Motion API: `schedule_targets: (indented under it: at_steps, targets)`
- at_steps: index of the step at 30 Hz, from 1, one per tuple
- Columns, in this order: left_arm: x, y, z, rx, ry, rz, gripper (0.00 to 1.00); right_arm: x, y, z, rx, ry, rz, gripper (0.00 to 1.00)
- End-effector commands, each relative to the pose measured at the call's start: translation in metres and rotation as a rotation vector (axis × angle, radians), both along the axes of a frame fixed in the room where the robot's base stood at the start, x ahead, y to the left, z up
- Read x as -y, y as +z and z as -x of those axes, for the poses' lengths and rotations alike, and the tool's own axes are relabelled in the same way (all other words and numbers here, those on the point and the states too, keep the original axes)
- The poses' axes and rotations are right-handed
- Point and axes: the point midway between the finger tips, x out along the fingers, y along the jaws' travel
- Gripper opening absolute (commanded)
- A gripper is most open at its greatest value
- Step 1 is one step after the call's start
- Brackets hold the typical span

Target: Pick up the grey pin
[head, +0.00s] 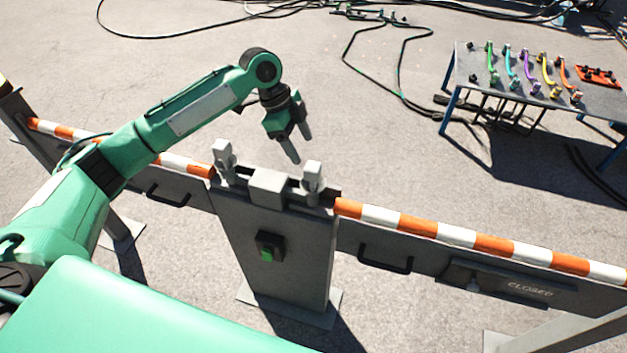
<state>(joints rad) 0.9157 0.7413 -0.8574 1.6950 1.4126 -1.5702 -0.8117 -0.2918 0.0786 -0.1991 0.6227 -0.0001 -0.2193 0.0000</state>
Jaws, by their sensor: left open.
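My left gripper (299,145) is open and empty, with its fingers pointing down. It hangs above the top of the grey post (283,245), over or just behind it. On the post top stand two light grey upright pieces, one at the left (224,160) and one at the right (313,177). A grey block (269,189) sits between them. I cannot tell for sure which of these is the grey pin. No grey piece is between my fingers. My right gripper is not in view.
Orange-and-white striped barrier arms (436,228) run out from both sides of the post. A table (595,98) with coloured handles stands at the back right. Dark cables lie on the ground behind.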

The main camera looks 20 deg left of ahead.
Motion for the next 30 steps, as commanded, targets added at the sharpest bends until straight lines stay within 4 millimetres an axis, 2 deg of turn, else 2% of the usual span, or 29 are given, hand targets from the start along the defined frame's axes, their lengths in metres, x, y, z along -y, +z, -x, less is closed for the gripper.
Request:
schedule_targets:
  at_steps: [1,3,6,11,16,24,30]
  targets:
    - [0.005,-0.007,0.001,-0.005,-0.001,0.001,0.64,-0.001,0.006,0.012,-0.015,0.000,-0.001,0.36]
    - [0.009,-0.019,0.001,-0.002,0.000,0.000,0.64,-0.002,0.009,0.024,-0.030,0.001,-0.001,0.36]
    - [0.015,-0.034,0.000,-0.002,0.000,0.001,0.64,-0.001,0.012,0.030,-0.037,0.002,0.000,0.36]
    - [0.019,-0.044,0.000,0.000,0.001,0.000,0.64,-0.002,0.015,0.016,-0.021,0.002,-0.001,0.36]
    - [0.025,-0.056,0.002,-0.003,0.001,-0.001,0.64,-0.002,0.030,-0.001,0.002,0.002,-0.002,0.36]
    - [0.039,-0.087,0.002,-0.002,0.001,0.000,0.64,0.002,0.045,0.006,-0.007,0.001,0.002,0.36]
    - [0.040,-0.092,0.002,0.001,0.000,0.000,0.64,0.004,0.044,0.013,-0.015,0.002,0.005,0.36]
